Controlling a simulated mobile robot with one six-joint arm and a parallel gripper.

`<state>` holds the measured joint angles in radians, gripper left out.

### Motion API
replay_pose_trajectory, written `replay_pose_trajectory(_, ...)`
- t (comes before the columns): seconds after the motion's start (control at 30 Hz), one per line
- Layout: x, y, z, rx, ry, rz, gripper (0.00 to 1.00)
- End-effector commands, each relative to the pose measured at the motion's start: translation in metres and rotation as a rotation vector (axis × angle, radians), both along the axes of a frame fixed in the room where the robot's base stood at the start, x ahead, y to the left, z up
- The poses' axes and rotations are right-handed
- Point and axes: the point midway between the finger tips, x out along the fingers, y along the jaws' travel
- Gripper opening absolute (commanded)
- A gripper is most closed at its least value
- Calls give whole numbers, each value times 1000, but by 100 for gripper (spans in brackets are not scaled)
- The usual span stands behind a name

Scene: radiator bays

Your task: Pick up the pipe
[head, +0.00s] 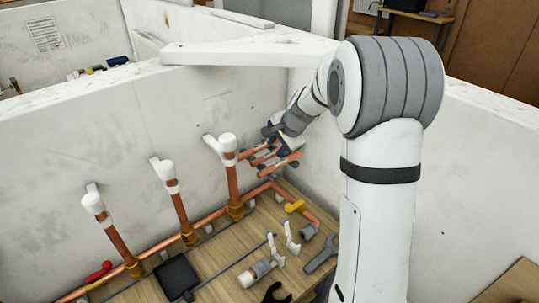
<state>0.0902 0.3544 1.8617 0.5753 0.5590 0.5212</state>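Short copper-coloured pipe pieces (281,165) show at the right end of the back wall, close to my gripper. Which one is the task's pipe I cannot tell. Three upright copper pipes with white caps stand along the wall: left (118,243), middle (180,208) and right (232,181). They rise from a long horizontal copper pipe (208,220) with brass fittings. My gripper (273,150) is at the short pieces, near the wall corner. Its fingers are small and partly hidden, so I cannot tell if they are open, shut or touching a piece.
On the wooden floor (222,246) lie a black box (177,277), a white-and-grey valve (258,271), white brackets (291,239) and a grey wrench (322,255). A red-handled item (99,271) lies at left. White walls close in the bay at the back and right.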

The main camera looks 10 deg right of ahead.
Motion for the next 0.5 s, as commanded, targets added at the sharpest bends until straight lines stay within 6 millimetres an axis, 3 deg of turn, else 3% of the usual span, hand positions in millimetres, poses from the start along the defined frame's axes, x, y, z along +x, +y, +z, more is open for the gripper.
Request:
replay_pose_trajectory(0.23, 13, 9, -31, 1, 3, 1, 30)
replay_pose_trajectory(0.5, 16, 10, -37, -1, -1, 2, 30)
